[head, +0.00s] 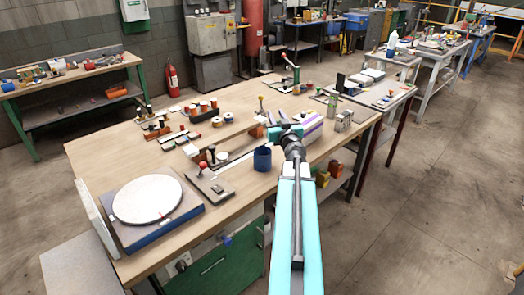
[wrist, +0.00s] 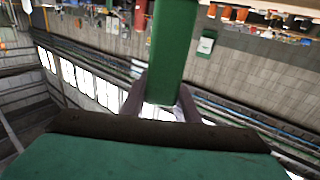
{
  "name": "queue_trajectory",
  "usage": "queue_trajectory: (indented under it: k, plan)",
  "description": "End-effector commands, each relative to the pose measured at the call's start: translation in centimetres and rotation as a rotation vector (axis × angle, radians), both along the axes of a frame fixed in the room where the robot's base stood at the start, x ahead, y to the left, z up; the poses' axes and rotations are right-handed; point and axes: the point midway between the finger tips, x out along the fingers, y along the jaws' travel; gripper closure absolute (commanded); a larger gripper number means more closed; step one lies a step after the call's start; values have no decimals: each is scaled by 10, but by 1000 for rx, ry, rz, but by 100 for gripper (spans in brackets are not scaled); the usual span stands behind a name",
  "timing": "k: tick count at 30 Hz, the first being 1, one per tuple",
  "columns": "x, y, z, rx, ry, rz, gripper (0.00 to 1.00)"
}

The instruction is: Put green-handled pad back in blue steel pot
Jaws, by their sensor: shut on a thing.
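The blue steel pot (head: 262,159) stands upright on the wooden workbench, just left of my arm. Its inside is too small to make out. My gripper (head: 279,131) is above the bench, behind the pot and slightly right of it, apart from it. In the wrist view my gripper (wrist: 160,106) is shut on the green-handled pad, whose green handle (wrist: 172,50) runs up between the two greyish fingers. A broad green piece with a dark brown edge fills the bottom of that view; I cannot tell if it is part of the pad. The pot is not in the wrist view.
A white round plate (head: 147,199) on a blue base sits at the bench's front left. A red-knobbed tool (head: 203,169) lies left of the pot. A purple-and-white box (head: 311,127) and a small canister (head: 343,121) stand to the right.

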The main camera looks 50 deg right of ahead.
Motion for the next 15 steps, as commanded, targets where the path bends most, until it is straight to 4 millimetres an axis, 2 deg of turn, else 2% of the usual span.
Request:
queue_trajectory:
  k: [1,6,15]
  plan:
    - [11,-1,-1,-2,1,45,100]
    - [36,9,-7,-5,3,202,100]
    - [63,33,-25,14,17,451,100]
